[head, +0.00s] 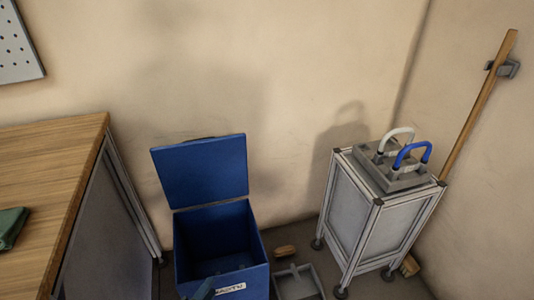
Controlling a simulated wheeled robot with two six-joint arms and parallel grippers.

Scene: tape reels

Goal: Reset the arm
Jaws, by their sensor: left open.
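My right gripper is out of view. No tape reel can be made out.
A wooden workbench (50,160) with a green cloth (12,225) is at left. A framed cart (368,225) carries a grey block with white and blue handles (412,155). A broom (480,105) leans at right.

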